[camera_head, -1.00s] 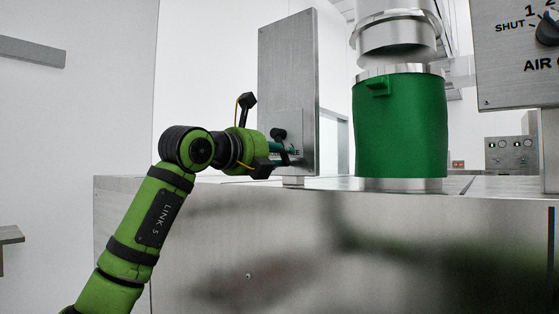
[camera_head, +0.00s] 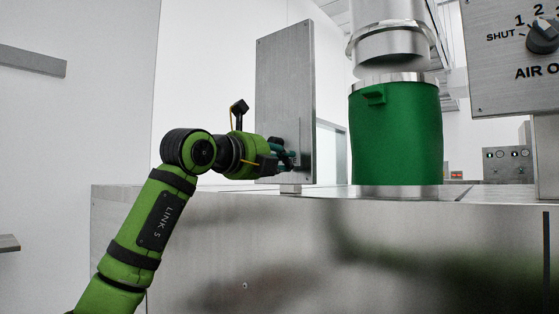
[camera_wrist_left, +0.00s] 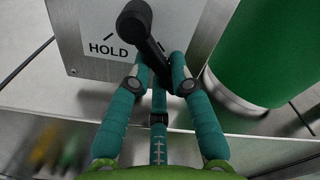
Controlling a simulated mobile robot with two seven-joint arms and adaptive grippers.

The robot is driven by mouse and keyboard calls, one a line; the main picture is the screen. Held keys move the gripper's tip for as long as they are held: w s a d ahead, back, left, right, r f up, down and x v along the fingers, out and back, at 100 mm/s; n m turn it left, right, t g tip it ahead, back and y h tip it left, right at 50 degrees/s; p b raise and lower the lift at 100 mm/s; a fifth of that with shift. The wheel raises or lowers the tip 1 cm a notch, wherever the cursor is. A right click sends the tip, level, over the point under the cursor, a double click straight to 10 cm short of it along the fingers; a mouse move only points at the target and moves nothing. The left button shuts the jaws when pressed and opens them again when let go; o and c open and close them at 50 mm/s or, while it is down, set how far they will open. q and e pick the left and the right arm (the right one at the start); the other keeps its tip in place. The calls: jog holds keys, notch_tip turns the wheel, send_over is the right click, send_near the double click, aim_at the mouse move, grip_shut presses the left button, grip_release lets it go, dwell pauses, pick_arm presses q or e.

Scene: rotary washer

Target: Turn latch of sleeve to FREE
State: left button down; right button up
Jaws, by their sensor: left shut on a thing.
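The latch is a black lever (camera_wrist_left: 150,45) on a pivot on an upright metal plate (camera_head: 285,80). A white label on the plate reads HOLD (camera_wrist_left: 108,49) with a tick mark, left of the lever in the left wrist view. The lever's free end points down and slightly right there, away from the HOLD mark. My left gripper (camera_head: 288,159) is at the plate's lower part. Its teal fingers (camera_wrist_left: 159,70) are shut on the lever's lower end. The word FREE is not visible. My right gripper is not in view.
A green sleeve (camera_head: 395,135) with metal rims stands right of the plate, below a metal pipe (camera_head: 392,40). A panel with an air knob (camera_head: 543,38) hangs at the upper right. The metal bench top (camera_head: 460,193) is clear around the sleeve.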

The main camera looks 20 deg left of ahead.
pick_arm(q)
jog(key=c, duration=1.2)
grip_release()
jog(key=shift+r, duration=0.25)
jog(key=shift+o, duration=0.5)
jog(key=shift+w+f, duration=0.1)
jog(key=shift+f, duration=0.05)
jog(key=v, duration=1.2)
